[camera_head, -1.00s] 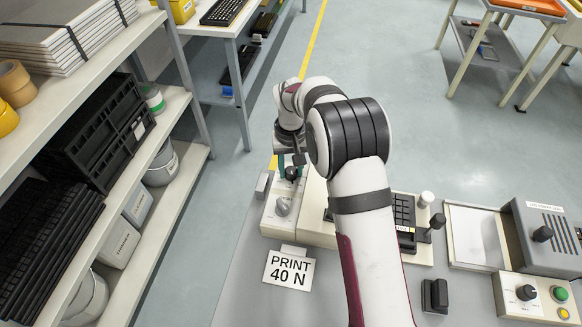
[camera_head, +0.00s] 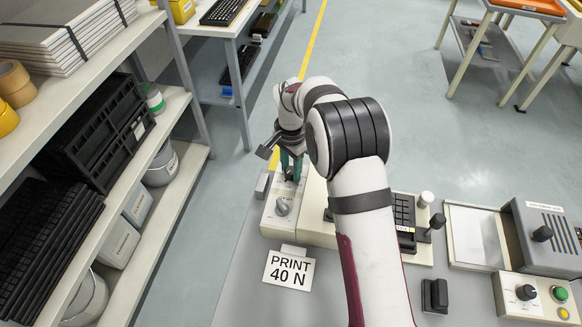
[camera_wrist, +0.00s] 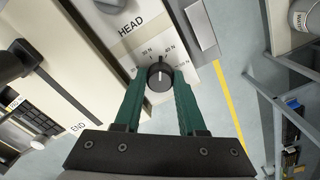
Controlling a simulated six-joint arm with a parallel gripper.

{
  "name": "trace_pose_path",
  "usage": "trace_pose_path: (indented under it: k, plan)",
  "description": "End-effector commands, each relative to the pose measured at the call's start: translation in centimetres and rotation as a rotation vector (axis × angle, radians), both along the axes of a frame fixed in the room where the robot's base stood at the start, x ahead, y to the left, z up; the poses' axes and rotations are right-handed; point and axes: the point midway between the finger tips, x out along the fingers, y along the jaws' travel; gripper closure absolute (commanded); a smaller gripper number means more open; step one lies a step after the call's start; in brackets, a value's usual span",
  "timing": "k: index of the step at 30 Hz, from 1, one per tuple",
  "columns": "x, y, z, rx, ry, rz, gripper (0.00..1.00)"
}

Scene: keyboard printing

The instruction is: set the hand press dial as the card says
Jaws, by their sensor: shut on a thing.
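The card (camera_head: 289,269) reads "PRINT 40 N" and stands on the bench in front of the hand press (camera_head: 315,212). The black dial (camera_wrist: 159,76) is on the pale press panel under the word "HEAD", with small force markings in N around it. It has a light pointer line, but I cannot tell exactly which mark it meets. My gripper (camera_wrist: 159,84) has green fingers on both sides of the dial and is shut on it. In the head view the gripper (camera_head: 290,168) is at the panel's far end, and the dial is mostly hidden by the fingers.
A grey knob (camera_head: 282,207) sits on the same panel, nearer the card. A keyboard part (camera_head: 404,210) lies at the press's right, partly behind my arm. A control box (camera_head: 532,297) with a dial and buttons stands at the right. Shelves (camera_head: 165,125) line the left.

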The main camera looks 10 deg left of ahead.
Motion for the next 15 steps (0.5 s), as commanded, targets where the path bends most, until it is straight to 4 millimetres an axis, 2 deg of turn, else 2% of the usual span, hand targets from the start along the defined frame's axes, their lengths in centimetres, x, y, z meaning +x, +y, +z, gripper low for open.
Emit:
trace_pose_path:
  k: [6, 15]
  plan:
    - [0.03, 0.0, 0.06, 0.0, -0.001, -0.152, 1.0]
    - [0.02, 0.0, 0.06, 0.0, -0.001, -0.284, 1.0]
